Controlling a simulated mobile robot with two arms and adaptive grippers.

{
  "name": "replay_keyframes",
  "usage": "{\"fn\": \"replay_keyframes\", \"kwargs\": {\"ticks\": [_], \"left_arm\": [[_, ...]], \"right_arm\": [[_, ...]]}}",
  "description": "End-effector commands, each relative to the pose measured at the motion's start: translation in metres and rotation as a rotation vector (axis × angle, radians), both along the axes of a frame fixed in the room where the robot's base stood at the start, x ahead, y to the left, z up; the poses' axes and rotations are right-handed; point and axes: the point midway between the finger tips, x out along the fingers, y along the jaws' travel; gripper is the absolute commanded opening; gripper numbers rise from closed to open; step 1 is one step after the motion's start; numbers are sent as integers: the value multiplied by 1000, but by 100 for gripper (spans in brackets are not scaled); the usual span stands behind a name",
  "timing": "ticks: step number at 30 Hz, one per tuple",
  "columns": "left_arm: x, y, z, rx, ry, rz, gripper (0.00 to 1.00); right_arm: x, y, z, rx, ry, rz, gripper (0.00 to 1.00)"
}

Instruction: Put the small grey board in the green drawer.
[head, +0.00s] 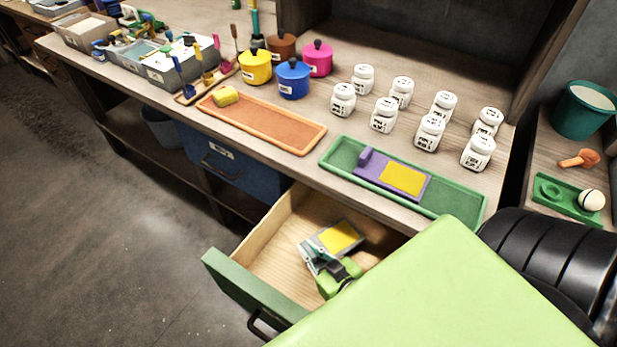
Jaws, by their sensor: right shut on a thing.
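The green drawer (250,290) stands open below the worktop, with its bare light wood inside showing. My right gripper (318,254) is over the drawer's opening, shut on the small grey board (323,236), which has a yellow patch on its face. The board shows within the outline of the drawer; I cannot tell whether it touches the drawer's floor. My own green arm hides the right part of the drawer. My left gripper is not in view.
A purple board (420,195) with a yellow patch lies in a green tray (455,203) on the worktop above the drawer. An orange tray (265,125), lidded pots and several white jars stand behind. A closed blue drawer (235,175) is to the left.

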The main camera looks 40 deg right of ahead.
Motion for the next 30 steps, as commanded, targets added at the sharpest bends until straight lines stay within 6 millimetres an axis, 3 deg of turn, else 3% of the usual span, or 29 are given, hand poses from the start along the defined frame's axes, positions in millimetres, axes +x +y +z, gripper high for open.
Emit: {"fn": "replay_keyframes", "kwargs": {"ticks": [7, 8, 9, 19, 23, 30], "left_arm": [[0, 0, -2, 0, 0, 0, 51], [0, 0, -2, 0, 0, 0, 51], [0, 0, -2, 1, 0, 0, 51], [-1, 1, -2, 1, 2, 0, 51], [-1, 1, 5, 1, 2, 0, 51], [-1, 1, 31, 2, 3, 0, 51]], "right_arm": [[1, 0, -3, -1, -3, 0, 0], [0, 0, -4, 0, -1, 0, 18], [0, 0, -4, 0, -1, 0, 27], [0, 0, -3, 1, -1, 0, 27], [0, 0, 9, 2, -2, -1, 27], [-36, 1, 27, 0, 4, 1, 27]]}}
